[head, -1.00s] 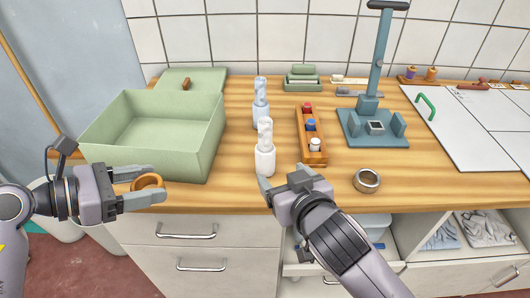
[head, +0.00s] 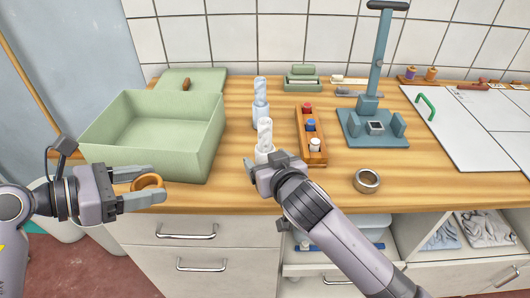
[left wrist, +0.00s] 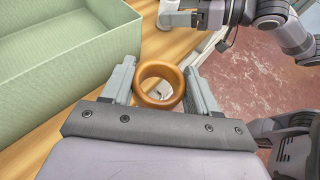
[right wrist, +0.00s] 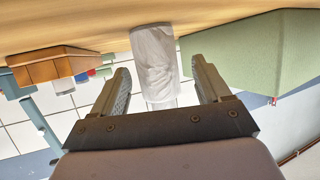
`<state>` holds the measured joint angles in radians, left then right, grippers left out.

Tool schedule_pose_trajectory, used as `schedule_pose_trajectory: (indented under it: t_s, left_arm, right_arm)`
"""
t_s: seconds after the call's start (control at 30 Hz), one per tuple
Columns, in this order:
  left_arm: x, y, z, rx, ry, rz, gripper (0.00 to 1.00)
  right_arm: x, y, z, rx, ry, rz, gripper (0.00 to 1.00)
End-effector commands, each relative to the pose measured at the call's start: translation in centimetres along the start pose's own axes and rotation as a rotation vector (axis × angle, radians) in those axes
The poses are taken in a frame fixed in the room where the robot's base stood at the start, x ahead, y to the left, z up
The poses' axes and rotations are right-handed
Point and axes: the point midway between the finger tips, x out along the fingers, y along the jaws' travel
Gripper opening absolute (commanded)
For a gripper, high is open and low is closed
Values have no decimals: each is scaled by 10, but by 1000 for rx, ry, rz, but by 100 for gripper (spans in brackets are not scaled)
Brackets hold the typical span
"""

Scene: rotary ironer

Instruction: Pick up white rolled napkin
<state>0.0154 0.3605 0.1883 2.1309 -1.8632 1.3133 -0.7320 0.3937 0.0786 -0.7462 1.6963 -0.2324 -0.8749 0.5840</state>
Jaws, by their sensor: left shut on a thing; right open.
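The white rolled napkin (head: 265,133) stands upright near the front of the wooden counter, its lower part partly hidden by my right gripper. My right gripper (head: 265,163) is open at the napkin. In the right wrist view the white roll (right wrist: 155,60) shows between the two open fingers (right wrist: 160,82); I cannot tell whether they touch it. My left gripper (head: 150,184) is shut on a brown-orange ring (head: 147,181), held at the counter's front edge. The ring also shows between the fingers in the left wrist view (left wrist: 158,85).
A similar light-blue roll (head: 260,108) stands behind the napkin. A green box (head: 205,145) is to the left. A wooden rack with coloured pieces (head: 311,135) is close on the right. A metal ring (head: 367,181) and a blue press stand (head: 372,128) are further right.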

Motion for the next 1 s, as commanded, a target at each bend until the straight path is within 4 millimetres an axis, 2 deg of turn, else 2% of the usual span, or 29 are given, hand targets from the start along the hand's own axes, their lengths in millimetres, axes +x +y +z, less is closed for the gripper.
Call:
schedule_pose_trajectory:
  t_s: [0.1, 0.3, 0.63, 0.67, 0.8, 0.83, 1.0]
  left_arm:
    - [0, 0, 0, 0, 0, 0, 30]
    - [0, 0, 0, 0, 0, 0, 30]
    - [0, 0, 0, 0, 0, 0, 30]
    - [0, 0, 0, 0, 0, 0, 30]
    - [0, 0, 0, 0, 0, 0, 30]
    - [0, 0, 0, 0, 0, 0, 30]
    - [0, 0, 0, 0, 0, 0, 30]
  right_arm:
    - [16, 3, -4, -2, 1, 2, 76]
    - [32, 2, -3, -1, 1, 1, 76]
    - [36, 2, -2, 0, 0, 0, 76]
    - [35, 2, -3, 0, 1, 0, 70]
    - [35, 2, -3, 0, 1, 0, 24]
    - [35, 2, -3, 0, 1, 1, 21]
    - [35, 2, -3, 0, 1, 0, 21]
